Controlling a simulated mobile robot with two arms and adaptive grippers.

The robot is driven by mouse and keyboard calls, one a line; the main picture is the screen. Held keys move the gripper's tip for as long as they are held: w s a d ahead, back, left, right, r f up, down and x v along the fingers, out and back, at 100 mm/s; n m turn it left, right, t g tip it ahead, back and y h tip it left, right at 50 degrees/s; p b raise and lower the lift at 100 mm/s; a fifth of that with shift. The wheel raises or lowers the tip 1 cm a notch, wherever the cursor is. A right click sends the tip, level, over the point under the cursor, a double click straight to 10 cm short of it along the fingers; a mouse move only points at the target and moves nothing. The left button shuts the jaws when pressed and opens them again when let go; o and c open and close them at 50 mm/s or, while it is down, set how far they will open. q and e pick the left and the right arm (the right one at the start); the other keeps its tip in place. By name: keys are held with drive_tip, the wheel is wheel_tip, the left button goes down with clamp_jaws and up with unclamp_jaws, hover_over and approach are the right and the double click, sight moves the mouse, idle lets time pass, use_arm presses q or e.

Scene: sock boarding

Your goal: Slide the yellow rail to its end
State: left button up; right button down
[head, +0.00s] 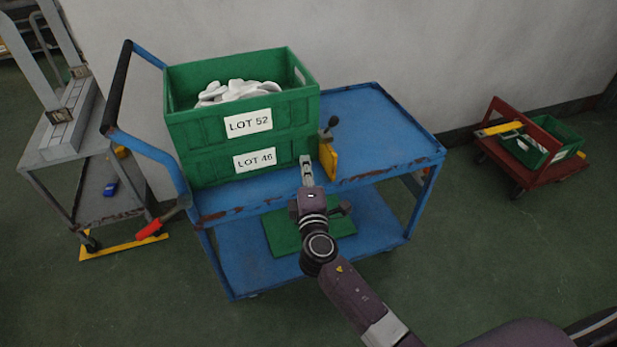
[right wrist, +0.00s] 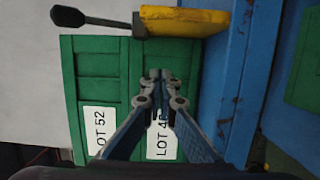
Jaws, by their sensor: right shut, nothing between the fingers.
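The yellow rail (head: 328,160) stands on the blue cart's top, at the right end of the stacked green crates. A grey lever with a black knob (head: 333,121) rises from it. In the right wrist view the rail (right wrist: 195,22) lies at the top, beside the crate end, with its lever pointing left. My right gripper (head: 306,164) is shut and empty, in front of the lower crate and just left of the rail. Its fingertips (right wrist: 160,76) appear apart from the rail; whether they touch the crate I cannot tell. My left gripper is not in view.
The upper crate, LOT 52 (head: 205,127), holds white socks and sits on the LOT 46 crate (head: 210,168). The blue cart top (head: 385,135) is clear right of the rail. A grey stand (head: 62,140) is at left, a red cart (head: 545,172) at right.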

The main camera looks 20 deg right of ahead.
drive_tip(key=w, duration=0.1)
drive_tip(key=w+d, duration=0.1)
drive_tip(key=w, duration=0.1)
drive_tip(key=shift+d, duration=0.25)
drive_tip(key=shift+s+d, duration=0.1)
drive_tip(key=shift+d, duration=1)
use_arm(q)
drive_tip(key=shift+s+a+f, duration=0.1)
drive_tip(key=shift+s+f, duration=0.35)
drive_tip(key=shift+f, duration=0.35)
use_arm(e)
drive_tip(key=shift+d, duration=0.45)
drive_tip(key=shift+d, duration=0.1)
